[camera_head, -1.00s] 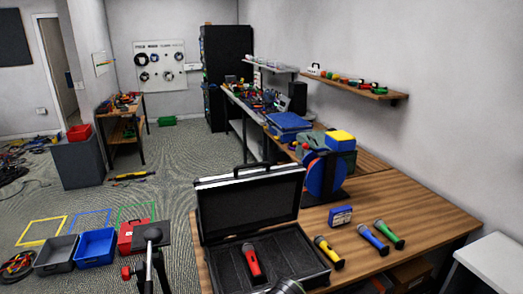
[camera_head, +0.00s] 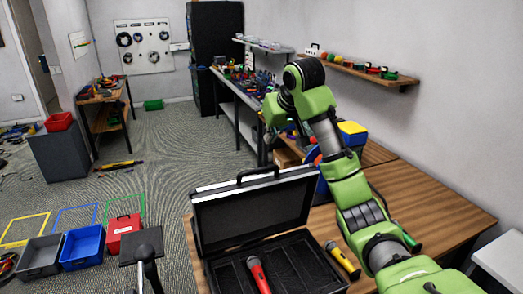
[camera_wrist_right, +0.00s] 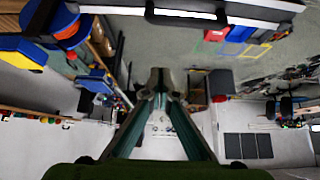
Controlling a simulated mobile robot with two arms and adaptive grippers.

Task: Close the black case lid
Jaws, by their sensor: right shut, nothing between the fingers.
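The black case (camera_head: 215,275) sits on the wooden table with its lid (camera_head: 250,212) raised, standing up at the back. The lid has a silver rim and a dark handle (camera_head: 258,172) on top. A red microphone (camera_head: 258,275) lies in the case. My right arm rises over the table to the right of the case and bends toward the area behind the lid. In the wrist view my right gripper (camera_wrist_right: 160,75) is shut and empty, with the lid's handle (camera_wrist_right: 186,19) and rim at the top, apart from the fingers. My left gripper is out of view.
A blue and red reel (camera_wrist_right: 66,28) and a yellow-and-blue box (camera_head: 352,133) stand behind the case. Grey (camera_head: 40,256), blue (camera_head: 82,246) and red (camera_head: 124,234) bins are on the left.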

